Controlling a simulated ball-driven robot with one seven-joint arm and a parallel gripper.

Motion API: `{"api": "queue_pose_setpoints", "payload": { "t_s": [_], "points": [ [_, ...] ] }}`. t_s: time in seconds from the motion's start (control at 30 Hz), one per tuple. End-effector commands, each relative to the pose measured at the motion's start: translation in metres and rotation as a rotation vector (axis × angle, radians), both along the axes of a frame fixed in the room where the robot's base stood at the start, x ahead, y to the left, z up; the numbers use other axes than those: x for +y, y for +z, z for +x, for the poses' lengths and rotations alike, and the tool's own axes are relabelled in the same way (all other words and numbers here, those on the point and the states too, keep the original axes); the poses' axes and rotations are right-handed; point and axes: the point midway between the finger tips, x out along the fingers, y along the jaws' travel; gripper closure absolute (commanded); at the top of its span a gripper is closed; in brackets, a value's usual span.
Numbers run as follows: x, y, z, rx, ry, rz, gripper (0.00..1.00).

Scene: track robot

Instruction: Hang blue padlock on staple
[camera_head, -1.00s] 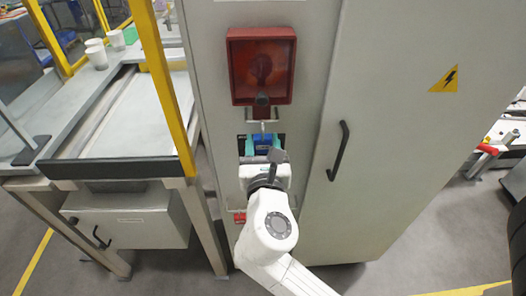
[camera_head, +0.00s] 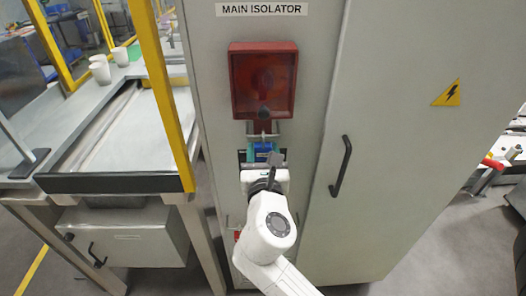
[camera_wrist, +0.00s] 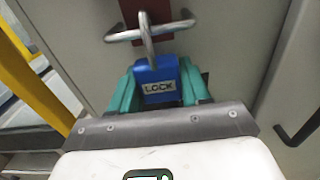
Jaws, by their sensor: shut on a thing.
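The blue padlock (camera_wrist: 158,78), marked LOCK, is upright between the teal fingers of my gripper (camera_wrist: 158,70), which is shut on its body. In the head view the padlock (camera_head: 263,147) and my gripper (camera_head: 264,152) are just below the red isolator box. The padlock's metal shackle (camera_wrist: 148,36) points up. The metal staple (camera_wrist: 122,36) sticks out from a red plate, and its bar crosses the shackle in the wrist view. The shackle overlaps the staple there; I cannot tell whether it is hooked over it or only in front.
The red isolator box (camera_head: 263,80) is on the grey cabinet (camera_head: 310,200), above the staple. A black door handle (camera_head: 341,166) is to the right. A bench (camera_head: 120,183) with a yellow post (camera_head: 165,95) stands close on the left.

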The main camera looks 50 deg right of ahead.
Motion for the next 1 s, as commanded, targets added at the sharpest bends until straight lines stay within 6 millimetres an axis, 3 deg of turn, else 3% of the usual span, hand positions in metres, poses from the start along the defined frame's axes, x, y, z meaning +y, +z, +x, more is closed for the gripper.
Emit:
{"api": "queue_pose_setpoints", "payload": {
  "t_s": [0.23, 0.27, 0.53, 0.83, 1.0],
  "points": [
    [0.0, 0.0, 0.0, -0.001, 0.0, -0.001, 0.85],
    [0.0, 0.0, 0.0, -0.001, 0.0, -0.001, 0.5],
    [0.0, 0.0, 0.0, -0.001, 0.0, -0.001, 0.25],
    [0.002, -0.001, -0.001, 0.001, 0.001, -0.001, 0.23],
    [0.017, -0.002, -0.013, 0.002, 0.003, -0.001, 0.23]
  ]
}}
